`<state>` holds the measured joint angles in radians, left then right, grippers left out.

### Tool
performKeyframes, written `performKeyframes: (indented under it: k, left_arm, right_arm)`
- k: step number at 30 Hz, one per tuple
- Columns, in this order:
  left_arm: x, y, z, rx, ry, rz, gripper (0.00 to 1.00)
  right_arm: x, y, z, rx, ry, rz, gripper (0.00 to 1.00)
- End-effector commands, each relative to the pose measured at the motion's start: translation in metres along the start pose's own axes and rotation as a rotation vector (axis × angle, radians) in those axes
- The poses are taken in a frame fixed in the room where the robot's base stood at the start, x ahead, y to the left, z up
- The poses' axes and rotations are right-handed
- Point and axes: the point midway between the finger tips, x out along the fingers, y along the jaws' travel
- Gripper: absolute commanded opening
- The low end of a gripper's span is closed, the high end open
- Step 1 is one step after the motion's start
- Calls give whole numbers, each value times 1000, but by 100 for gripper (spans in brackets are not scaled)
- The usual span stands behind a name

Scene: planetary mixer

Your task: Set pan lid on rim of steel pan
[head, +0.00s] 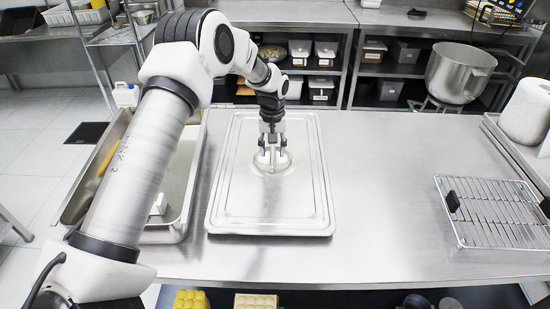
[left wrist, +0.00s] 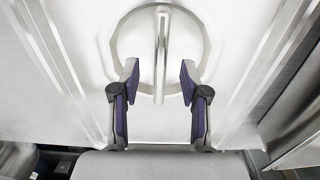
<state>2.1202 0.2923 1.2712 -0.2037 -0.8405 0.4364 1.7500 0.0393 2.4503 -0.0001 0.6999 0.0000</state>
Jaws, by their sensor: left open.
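The pan lid (head: 300,195) is a flat steel rectangle with rounded corners. It lies on the steel table just right of the pan. Its handle is a bar across a round recess, seen clearly in the left wrist view (left wrist: 161,60). The steel pan (head: 178,222) is a deep rectangular tray on the table's left, partly hidden by my left arm. My left gripper (head: 271,157) points down over the lid's handle. In the left wrist view its fingers (left wrist: 158,82) are open, one on each side of the handle bar, apart from it. My right gripper is not in view.
A wire rack (head: 492,212) lies at the table's right, with a white paper roll (head: 527,112) behind it. A yellowish item and a small white item lie in the pan. The table between lid and rack (head: 385,190) is clear. A mixer bowl (head: 460,72) stands at the back right.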

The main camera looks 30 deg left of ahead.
Motion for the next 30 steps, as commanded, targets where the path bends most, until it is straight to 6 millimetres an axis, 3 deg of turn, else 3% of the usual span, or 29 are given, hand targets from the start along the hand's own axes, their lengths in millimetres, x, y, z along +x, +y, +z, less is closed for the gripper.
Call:
performKeyframes:
  k: [2,6,12,13,16,17,30]
  left_arm:
    - [11,-3,-1,-1,-4,-3,45]
    - [33,-3,-1,0,-1,-1,45]
    - [36,-2,-2,0,1,0,45]
    - [36,-2,-2,0,1,0,41]
    - [36,-2,-2,1,1,0,6]
    - [36,-2,-2,1,1,0,0]
    - [30,-2,-2,1,2,1,0]
  right_arm:
    - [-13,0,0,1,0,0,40]
    - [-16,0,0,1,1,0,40]
    - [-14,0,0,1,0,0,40]
    - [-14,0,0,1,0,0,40]
    - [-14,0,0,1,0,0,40]
    - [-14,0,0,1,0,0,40]
    - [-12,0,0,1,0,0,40]
